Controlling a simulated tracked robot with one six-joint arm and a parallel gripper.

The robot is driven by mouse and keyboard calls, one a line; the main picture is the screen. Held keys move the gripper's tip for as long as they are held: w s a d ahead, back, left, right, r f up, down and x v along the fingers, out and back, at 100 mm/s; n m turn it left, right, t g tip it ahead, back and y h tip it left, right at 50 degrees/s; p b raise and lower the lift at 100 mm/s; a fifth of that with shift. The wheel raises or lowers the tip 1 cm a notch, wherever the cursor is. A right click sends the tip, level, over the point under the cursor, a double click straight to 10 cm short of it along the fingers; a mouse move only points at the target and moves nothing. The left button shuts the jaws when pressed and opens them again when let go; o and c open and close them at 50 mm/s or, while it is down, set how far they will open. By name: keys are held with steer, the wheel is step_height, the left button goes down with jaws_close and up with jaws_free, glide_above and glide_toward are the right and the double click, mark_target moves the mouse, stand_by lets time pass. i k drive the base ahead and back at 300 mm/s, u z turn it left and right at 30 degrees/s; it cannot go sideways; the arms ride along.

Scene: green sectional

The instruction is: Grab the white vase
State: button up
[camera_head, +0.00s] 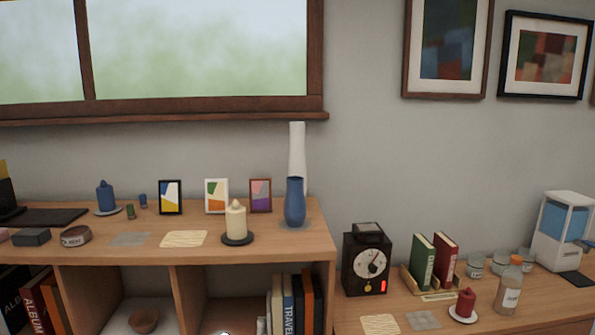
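The white vase (297,149) is tall and narrow and stands upright at the right end of the upper shelf top, near the wall. A blue vase (295,203) with a rounded body stands directly in front of it and hides most of its lower part. Whether the two vases touch cannot be told. My gripper is not in view.
The wooden shelf top (90,248) also holds a cream candle (236,220) on a dark dish, several small picture frames (216,196) and a blue candle (106,197). A lower top at right holds a black clock (367,262), books (424,261) and a bottle (510,287).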

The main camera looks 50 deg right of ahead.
mark_target(296, 162)
steer(key=u, duration=0.05)
steer(key=i, duration=1)
steer(key=z, duration=0.05)
